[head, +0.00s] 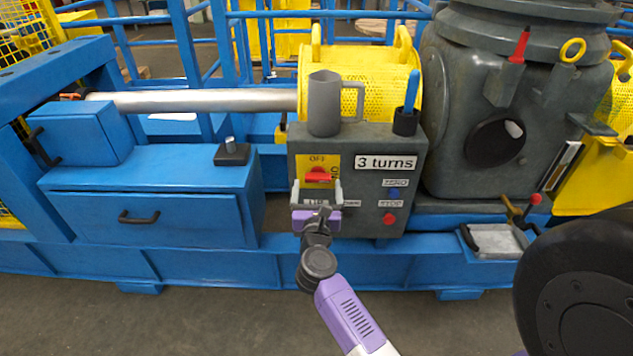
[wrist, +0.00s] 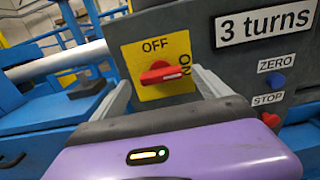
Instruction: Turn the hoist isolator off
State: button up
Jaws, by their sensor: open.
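The isolator is a red rotary handle (head: 319,175) on a yellow plate (head: 305,161) at the upper left of a grey control box. It shows larger in the wrist view, where the red handle (wrist: 163,73) lies roughly level on its yellow plate (wrist: 150,91). A white mark on the handle is at its right end, toward the word ON. OFF is printed above the handle. My gripper (head: 317,189) is open and empty in front of the plate. In the wrist view my gripper's fingers (wrist: 160,88) stand left and right of the handle, apart from it.
The grey box (head: 345,145) carries a "3 turns" sign (head: 386,163), a blue ZERO button (head: 393,193) and a red STOP button (head: 389,219). A grey mug (head: 323,105) and a cup with a blue-handled tool (head: 406,118) stand on top. My gripper partly hides labels below the isolator.

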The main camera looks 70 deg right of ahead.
aim_at(318, 180)
jog(key=shift+x, duration=1.6)
jog(key=shift+c, duration=0.2)
jog(key=c, duration=1.3)
